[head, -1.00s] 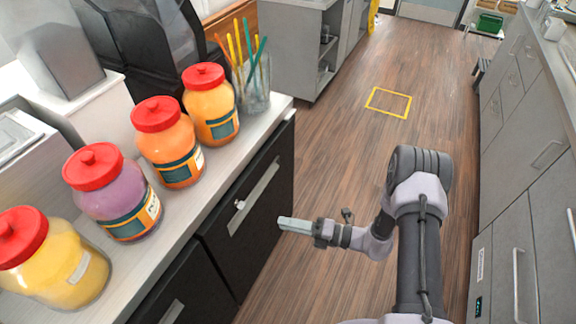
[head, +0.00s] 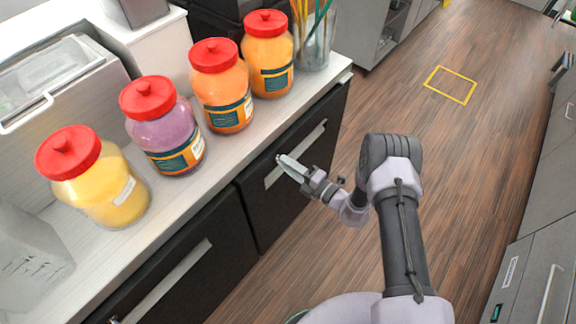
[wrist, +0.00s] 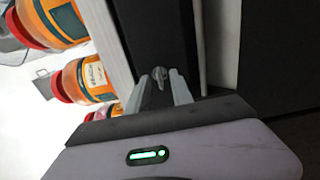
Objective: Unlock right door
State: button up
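The right door (head: 318,147) is a dark cabinet front below the counter, closed, with a long pale handle (head: 312,140). A small metal key (wrist: 159,73) sits in its lock in the wrist view. My gripper (head: 284,162) is at the upper part of this door, close to the lock. In the wrist view my gripper (wrist: 158,80) has its two pale fingers apart, with the key in line with the gap between their tips. I see no finger clearly touching the key. In the head view the gripper hides most of the lock.
The left door (head: 165,262) has a similar handle. Red-lidded jars (head: 222,90) line the pale counter (head: 210,165) above the doors. A glass of straws (head: 315,40) stands at the counter's far end. Wooden floor to the right is clear.

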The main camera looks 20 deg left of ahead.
jog(key=shift+a, duration=0.1)
grip_shut()
jog(key=shift+n, duration=0.3)
jog(key=n+b, duration=0.7)
jog(key=n, duration=1)
dwell(0.8)
